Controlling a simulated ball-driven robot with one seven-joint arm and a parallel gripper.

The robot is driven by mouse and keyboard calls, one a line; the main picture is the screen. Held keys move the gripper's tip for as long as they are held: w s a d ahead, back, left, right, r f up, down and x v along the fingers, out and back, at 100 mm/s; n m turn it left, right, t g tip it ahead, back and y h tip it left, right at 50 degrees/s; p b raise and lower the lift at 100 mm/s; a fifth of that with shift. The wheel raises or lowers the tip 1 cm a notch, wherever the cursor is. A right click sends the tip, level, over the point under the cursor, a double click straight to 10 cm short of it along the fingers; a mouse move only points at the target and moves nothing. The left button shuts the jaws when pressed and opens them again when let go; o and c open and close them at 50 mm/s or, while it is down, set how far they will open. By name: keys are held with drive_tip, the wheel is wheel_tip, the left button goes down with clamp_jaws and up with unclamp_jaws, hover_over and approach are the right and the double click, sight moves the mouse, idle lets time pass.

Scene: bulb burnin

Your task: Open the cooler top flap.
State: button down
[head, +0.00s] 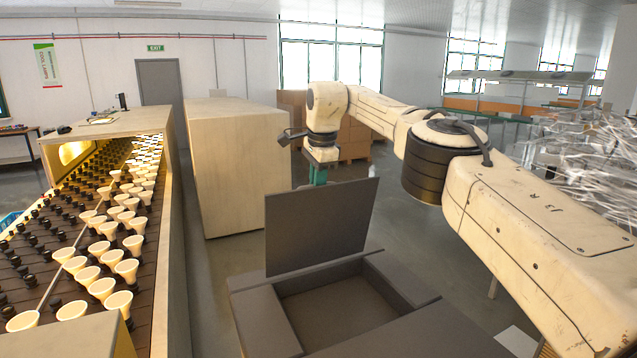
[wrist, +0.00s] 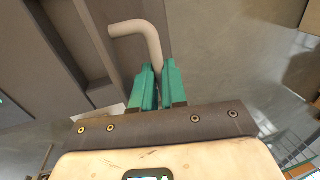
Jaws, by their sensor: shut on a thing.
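The cooler (head: 265,320) is a dark grey box at the lower middle of the head view, its opening showing an empty-looking interior. Its top flap (head: 318,228) stands nearly upright at the far side of the opening. My gripper (head: 318,176) is at the flap's upper edge, with the green fingertips partly hidden behind it. In the wrist view the green fingers (wrist: 157,88) are closed on a beige bent rod handle (wrist: 150,42). The handle's join to the flap is hidden in the head view. A grey panel surface (wrist: 35,60) fills the upper left of the wrist view.
A conveyor (head: 75,210) with rows of pale bulbs runs along the left. A large beige cabinet (head: 235,165) stands behind and left of the cooler. Cardboard boxes (head: 355,140) are stacked farther back. Wrapped clear goods (head: 590,165) stand at the right. Grey floor lies open behind the flap.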

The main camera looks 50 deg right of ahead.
drive_tip(key=shift+s+f, duration=0.1)
drive_tip(key=shift+f, duration=0.3)
drive_tip(key=c, duration=1.4)
unclamp_jaws()
drive_tip(key=shift+o, duration=1.2)
drive_tip(key=shift+r, duration=0.3)
wheel_tip(320, 180, up, 10)
drive_tip(key=s, duration=0.1)
drive_tip(key=shift+s+a+r, duration=0.2)
drive_tip(key=shift+s+a, duration=0.1)
drive_tip(key=shift+a, duration=0.1)
drive_tip(key=shift+f, duration=0.1)
